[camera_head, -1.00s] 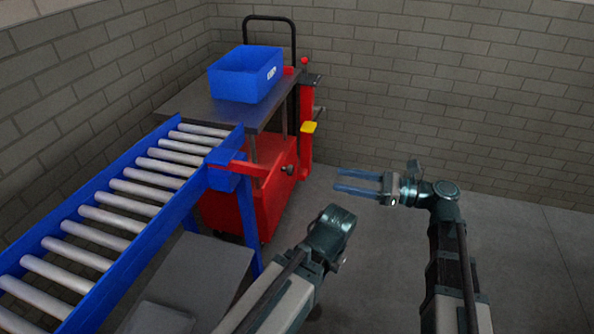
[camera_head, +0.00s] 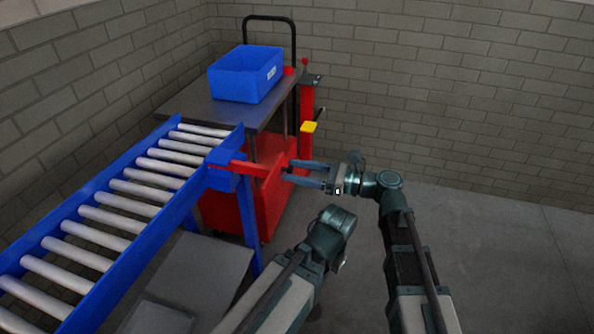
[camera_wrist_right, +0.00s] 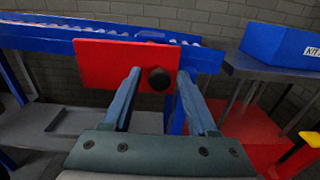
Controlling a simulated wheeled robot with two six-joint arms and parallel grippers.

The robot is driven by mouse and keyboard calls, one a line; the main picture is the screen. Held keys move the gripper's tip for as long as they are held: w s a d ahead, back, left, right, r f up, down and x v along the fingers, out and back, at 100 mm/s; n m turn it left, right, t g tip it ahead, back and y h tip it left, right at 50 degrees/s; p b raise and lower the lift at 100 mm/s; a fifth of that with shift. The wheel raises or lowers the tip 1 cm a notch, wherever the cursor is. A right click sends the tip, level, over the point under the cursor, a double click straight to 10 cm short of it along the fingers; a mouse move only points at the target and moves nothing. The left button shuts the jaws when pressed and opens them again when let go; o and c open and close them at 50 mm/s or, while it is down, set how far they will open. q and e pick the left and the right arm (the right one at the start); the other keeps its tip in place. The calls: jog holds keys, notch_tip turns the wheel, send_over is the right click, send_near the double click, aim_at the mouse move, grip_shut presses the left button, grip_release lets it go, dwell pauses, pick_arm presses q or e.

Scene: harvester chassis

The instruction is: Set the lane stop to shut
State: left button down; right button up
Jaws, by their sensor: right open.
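The lane stop is a red plate (camera_head: 245,168) at the far end of the blue roller lane, sticking out to the right in the head view. In the right wrist view, the red plate (camera_wrist_right: 105,65) faces me, with a round black knob (camera_wrist_right: 159,79) on it. My right gripper (camera_head: 290,172) is open at the plate's outer end. In the wrist view, the knob shows between its two fingers (camera_wrist_right: 158,76); I cannot tell if they touch it. In the head view, the fingers largely hide the knob. My left arm shows at lower middle, but its fingers do not.
The roller lane (camera_head: 90,250) runs along the left. A red cart (camera_head: 225,213) with a grey top (camera_head: 190,103) stands at its end, carrying a blue bin (camera_head: 246,74). A yellow pad (camera_head: 308,127) is on the cart's right side. The floor at right is clear.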

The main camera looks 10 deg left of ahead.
grip_shut()
dwell(1.4)
